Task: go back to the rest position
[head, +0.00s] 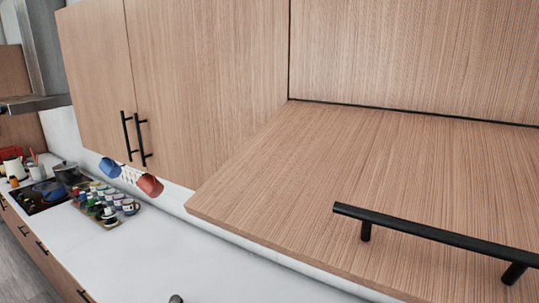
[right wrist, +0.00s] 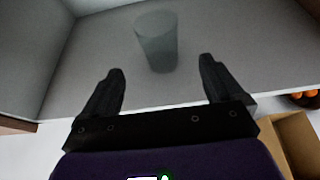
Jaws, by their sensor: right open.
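My right gripper (right wrist: 162,85) shows in the right wrist view with its two dark fingers spread apart. It is open and nothing is between the fingers. A translucent grey glass (right wrist: 156,42) stands upright on a grey shelf (right wrist: 85,82), beyond the fingertips and apart from them. In the head view neither gripper can be made out. My left gripper is in neither view.
In the head view a wooden cabinet door (head: 330,190) with a black handle (head: 440,238) is raised close in front. Closed cabinets (head: 200,80) hang left of it. An open box (right wrist: 290,145) is at lower right in the wrist view.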

